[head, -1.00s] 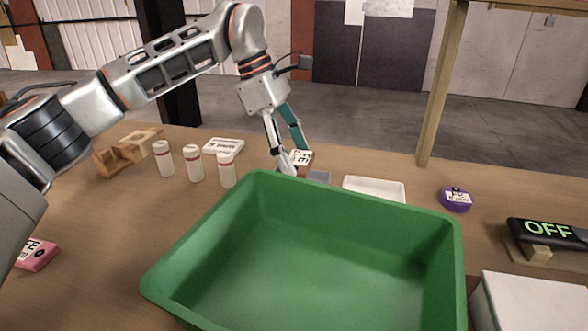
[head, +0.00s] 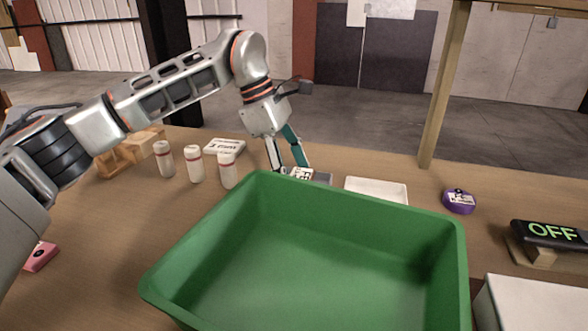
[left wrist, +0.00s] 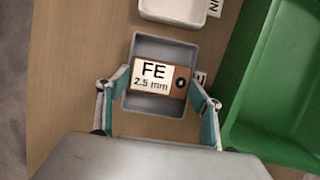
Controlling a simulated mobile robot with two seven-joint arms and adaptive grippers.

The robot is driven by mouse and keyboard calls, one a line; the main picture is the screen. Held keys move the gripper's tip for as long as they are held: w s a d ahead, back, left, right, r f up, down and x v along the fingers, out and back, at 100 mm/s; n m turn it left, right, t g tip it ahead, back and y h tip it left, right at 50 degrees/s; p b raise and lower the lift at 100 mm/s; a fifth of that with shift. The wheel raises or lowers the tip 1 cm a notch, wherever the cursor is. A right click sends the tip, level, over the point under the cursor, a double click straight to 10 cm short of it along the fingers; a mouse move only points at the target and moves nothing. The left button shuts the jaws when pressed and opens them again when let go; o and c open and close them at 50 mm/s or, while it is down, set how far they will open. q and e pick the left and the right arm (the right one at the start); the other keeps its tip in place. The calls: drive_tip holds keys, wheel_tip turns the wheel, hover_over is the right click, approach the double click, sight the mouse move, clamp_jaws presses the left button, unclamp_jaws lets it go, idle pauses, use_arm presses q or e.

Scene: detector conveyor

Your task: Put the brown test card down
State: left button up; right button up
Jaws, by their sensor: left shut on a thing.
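The brown test card (left wrist: 158,79) has a white label reading "FE 2.5 mm" and a black dot. My left gripper (left wrist: 159,88) is shut on the card's two ends, with teal fingertips on either side. The card is over or inside a small grey tray (left wrist: 156,107); I cannot tell whether it touches the tray floor. In the head view, the card (head: 302,173) shows just behind the green bin's far rim, between the fingers of my left gripper (head: 290,168). The bin hides part of the grey tray (head: 322,178). My right gripper is not in view.
A green bin (head: 452,260) fills the front middle. A white tray (head: 376,189) stands right of the grey tray. Several white bottles (head: 195,164) stand left.

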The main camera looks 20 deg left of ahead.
use_arm(q)
drive_tip(key=shift+f, duration=0.5)
drive_tip(key=o, duration=1.2)
drive_tip(key=shift+f, duration=0.1)
drive_tip(key=shift+o, duration=0.2)
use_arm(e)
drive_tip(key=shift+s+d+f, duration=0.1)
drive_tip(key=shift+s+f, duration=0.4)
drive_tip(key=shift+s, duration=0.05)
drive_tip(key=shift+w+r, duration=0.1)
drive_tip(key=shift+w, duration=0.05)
use_arm(q)
drive_tip(key=shift+r, duration=0.25)
drive_tip(key=shift+r, duration=0.3)
drive_tip(key=p+v, duration=0.2)
drive_tip(key=v, duration=1)
drive_tip(key=shift+r, duration=0.3)
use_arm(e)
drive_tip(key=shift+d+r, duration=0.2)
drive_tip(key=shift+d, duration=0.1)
